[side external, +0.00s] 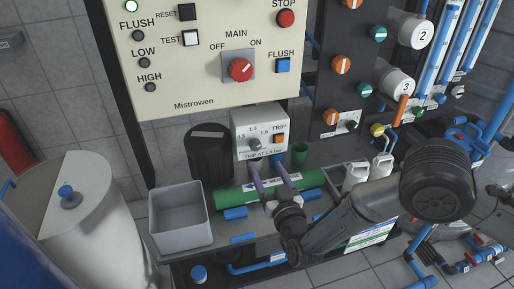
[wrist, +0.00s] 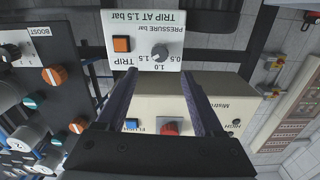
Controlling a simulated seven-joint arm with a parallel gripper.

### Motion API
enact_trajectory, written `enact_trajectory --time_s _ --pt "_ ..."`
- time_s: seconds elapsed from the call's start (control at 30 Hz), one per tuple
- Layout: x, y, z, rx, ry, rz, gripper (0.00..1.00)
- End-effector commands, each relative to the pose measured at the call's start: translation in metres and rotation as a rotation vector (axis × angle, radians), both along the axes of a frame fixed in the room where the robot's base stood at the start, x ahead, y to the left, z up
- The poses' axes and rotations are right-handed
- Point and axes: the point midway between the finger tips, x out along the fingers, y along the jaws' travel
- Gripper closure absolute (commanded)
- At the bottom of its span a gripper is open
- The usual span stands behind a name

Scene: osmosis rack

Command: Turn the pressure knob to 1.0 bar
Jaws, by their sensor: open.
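The pressure knob (side external: 254,144) is a small grey dial on a white box below the main panel. In the wrist view the knob (wrist: 159,52) shows upside down, with the marks 0.5, 1.0 and 1.5 around it. I cannot tell for sure which mark its pointer faces. My gripper (side external: 268,172) is open and empty in front of the box, just below the knob in the side view. In the wrist view the gripper (wrist: 159,75) has its two purple fingers either side of the knob's line, apart from the knob.
An orange TRIP button (side external: 278,139) sits right of the knob. A red main switch (side external: 241,69) is on the panel above. White bottles (side external: 356,175) are to the right.

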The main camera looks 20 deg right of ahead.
Motion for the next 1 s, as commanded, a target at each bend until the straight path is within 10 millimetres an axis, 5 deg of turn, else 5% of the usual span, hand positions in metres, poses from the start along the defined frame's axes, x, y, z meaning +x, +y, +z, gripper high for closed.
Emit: enact_trajectory --time_s 0.5,0.93,1.0 --pt "0.089 -0.001 0.000 0.000 0.001 -0.001 0.31" --pt "0.099 -0.001 0.000 0.000 0.001 0.000 0.31" --pt "0.099 -0.001 0.000 0.000 0.001 0.000 0.40"
